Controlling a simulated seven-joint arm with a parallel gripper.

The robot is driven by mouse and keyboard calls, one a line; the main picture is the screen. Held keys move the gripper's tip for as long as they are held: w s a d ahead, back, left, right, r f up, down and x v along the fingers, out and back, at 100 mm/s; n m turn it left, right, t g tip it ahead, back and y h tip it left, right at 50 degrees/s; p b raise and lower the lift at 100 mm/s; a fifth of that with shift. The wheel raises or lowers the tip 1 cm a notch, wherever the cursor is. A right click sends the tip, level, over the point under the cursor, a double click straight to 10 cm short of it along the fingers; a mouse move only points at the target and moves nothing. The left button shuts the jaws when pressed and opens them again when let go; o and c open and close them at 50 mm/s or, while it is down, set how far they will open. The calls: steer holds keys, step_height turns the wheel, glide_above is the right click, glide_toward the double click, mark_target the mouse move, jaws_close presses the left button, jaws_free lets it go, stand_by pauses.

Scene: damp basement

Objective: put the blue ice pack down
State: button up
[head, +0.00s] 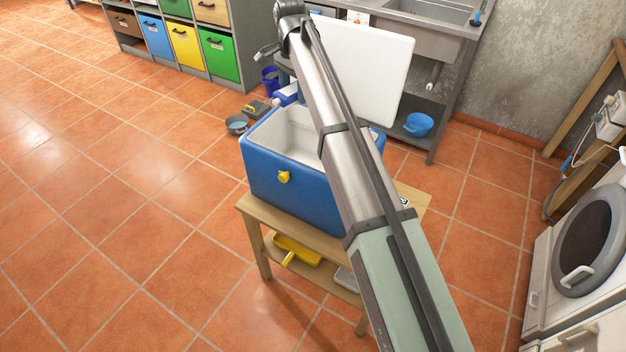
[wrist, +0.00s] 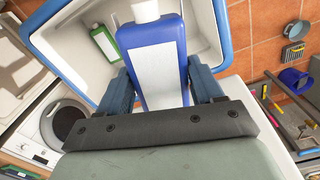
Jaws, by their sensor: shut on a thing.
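The blue ice pack (wrist: 180,50), with a white label and a white cap, is between my gripper's (wrist: 163,78) two fingers in the wrist view, and the gripper is shut on it. In the head view the pack (head: 287,94) shows beside my arm, behind the blue cooler's far edge in the picture; my arm hides the gripper there. The open blue cooler (head: 283,190) with white inside stands on a small wooden table. In the wrist view the pack overlaps the cooler's white interior (wrist: 85,18). I cannot tell its height above the cooler.
A green pack with a white label (wrist: 104,44) lies inside the cooler. The white lid (head: 375,65) stands raised at the back. The wooden table (head: 300,238) has a yellow dustpan (head: 297,250) on its lower shelf. A washing machine (head: 580,245) is right; floor at left is clear.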

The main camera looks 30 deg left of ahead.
steer(key=shift+s+a+f+n, duration=0.1)
steer(key=shift+a+f+n, duration=0.4)
steer(key=shift+f, duration=4.7)
steer(key=shift+s+a+f+n, duration=0.15)
steer(key=shift+a+f+n, duration=0.35)
steer(key=shift+f, duration=4.65)
steer(key=shift+s+a+f+n, duration=0.1)
steer(key=shift+a+f+n, duration=0.4)
steer(key=shift+f, duration=4.7)
steer(key=shift+f, duration=0.1)
steer(key=o, duration=1.2)
step_height(320, 180, up, 12)
steer(key=shift+r, duration=0.15)
